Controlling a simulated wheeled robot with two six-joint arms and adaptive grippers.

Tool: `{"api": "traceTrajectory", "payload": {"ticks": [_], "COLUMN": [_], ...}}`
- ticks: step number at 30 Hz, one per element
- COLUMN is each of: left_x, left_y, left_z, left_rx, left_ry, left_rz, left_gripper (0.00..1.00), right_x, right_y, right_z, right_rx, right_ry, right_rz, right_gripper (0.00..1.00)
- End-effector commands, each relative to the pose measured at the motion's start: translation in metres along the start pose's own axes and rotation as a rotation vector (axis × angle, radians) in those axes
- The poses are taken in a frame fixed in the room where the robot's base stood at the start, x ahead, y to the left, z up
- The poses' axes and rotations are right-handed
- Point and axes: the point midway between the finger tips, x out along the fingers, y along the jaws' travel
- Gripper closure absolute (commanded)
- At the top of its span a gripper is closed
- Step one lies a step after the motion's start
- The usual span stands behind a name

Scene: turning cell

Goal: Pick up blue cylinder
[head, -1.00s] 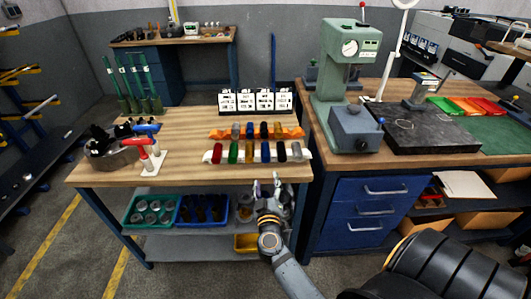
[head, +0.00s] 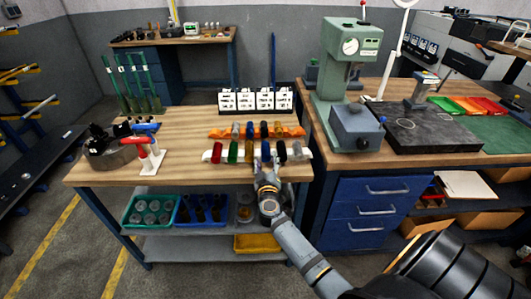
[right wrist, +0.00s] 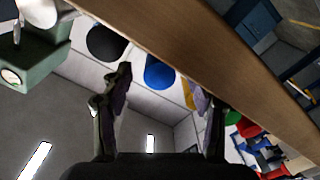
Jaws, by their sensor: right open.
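The blue cylinder (head: 266,151) is in the front row of coloured cylinders on a white rack near the front edge of the wooden table. My right gripper (head: 266,168) is open and empty just in front of it, at the table edge. In the right wrist view, the blue cylinder (right wrist: 158,73) shows round end on, ahead of the gap between the open fingers of the right gripper (right wrist: 163,98). I see no contact. My left gripper is out of view.
A black cylinder (right wrist: 105,42) and a yellow one (right wrist: 188,94) flank the blue one closely. More cylinders stand behind on an orange rack (head: 295,131). The wooden table edge (right wrist: 190,50) is close to the gripper. Bare tabletop (head: 188,155) lies to the left.

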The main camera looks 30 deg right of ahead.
Motion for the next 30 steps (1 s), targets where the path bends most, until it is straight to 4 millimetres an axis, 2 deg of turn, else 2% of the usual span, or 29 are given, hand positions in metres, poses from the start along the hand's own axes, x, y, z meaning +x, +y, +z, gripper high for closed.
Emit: {"api": "traceTrajectory", "payload": {"ticks": [2, 15, 25, 30], "left_x": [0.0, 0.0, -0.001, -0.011], "left_y": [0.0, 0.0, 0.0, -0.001], "left_z": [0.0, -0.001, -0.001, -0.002], "left_rx": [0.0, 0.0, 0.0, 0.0], "left_ry": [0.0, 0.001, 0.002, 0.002], "left_rz": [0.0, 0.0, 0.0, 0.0], "left_gripper": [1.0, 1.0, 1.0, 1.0], "right_x": [0.0, -0.001, 0.0, 0.0], "right_y": [0.0, 0.0, 0.001, 0.009], "right_z": [0.0, 0.0, -0.001, -0.013], "right_rx": [0.0, 0.001, 0.001, 0.002], "right_ry": [0.0, 0.0, 0.002, 0.002], "right_rz": [0.0, -0.001, 0.0, 0.001], "right_gripper": [0.42, 1.0, 1.0, 1.0]}}
